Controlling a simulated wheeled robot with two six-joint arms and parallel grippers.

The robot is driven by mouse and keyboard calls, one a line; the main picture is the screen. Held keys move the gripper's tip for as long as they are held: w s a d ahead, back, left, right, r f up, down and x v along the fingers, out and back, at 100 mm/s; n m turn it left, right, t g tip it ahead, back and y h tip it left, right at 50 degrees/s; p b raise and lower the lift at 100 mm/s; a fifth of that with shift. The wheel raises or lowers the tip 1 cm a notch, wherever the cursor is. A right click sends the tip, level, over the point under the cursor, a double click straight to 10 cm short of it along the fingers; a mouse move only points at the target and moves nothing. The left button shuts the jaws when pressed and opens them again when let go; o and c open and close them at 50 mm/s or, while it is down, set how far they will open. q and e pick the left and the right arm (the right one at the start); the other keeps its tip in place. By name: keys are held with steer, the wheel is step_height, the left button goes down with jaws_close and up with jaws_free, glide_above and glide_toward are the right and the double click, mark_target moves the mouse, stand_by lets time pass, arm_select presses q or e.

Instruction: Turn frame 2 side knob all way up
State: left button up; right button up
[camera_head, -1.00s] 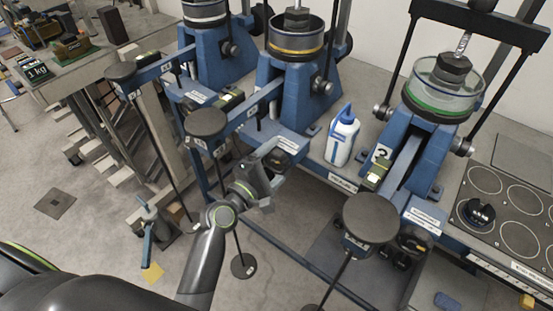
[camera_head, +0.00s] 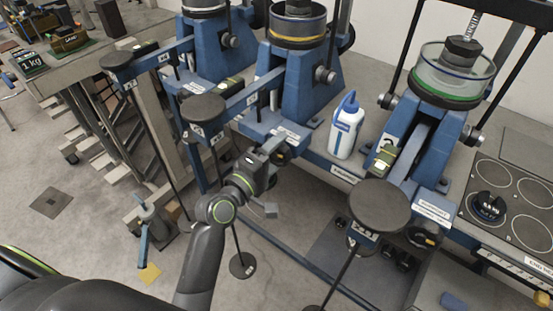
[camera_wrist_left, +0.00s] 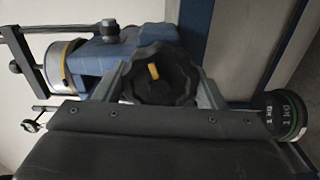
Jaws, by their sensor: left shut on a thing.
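Frame 2 (camera_head: 302,80) is the middle blue lever frame, with a yellow-banded glass cylinder on top. Its side knob (camera_wrist_left: 158,73) is black and lobed with a yellow mark, and fills the middle of the left wrist view. The yellow mark points nearly upright in that view, tilted slightly left. My left gripper (camera_wrist_left: 163,82) has one finger on each side of the knob and is shut on it. In the head view my left gripper (camera_head: 272,158) is at the front of frame 2's base and largely hides the knob. My right gripper is not in view.
A white and blue bottle (camera_head: 346,130) stands just right of frame 2. Round dark lever pads (camera_head: 203,107) and (camera_head: 380,206) stick out toward me on both sides of my left arm. A weight marked 1 kg (camera_wrist_left: 282,116) shows at right in the wrist view.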

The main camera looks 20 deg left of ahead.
arm_select(q)
steer(key=shift+f+m, duration=0.1)
steer(key=shift+m, duration=0.6)
steer(key=o, duration=1.1)
steer(key=shift+w, duration=0.1)
steer(key=shift+o, duration=1)
steer(key=shift+d, duration=0.1)
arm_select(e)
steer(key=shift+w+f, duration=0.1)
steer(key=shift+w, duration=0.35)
arm_select(q)
steer(key=shift+s, duration=0.25)
steer(key=shift+v, duration=2.8)
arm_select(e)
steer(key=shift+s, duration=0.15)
arm_select(q)
steer(key=shift+w, duration=0.1)
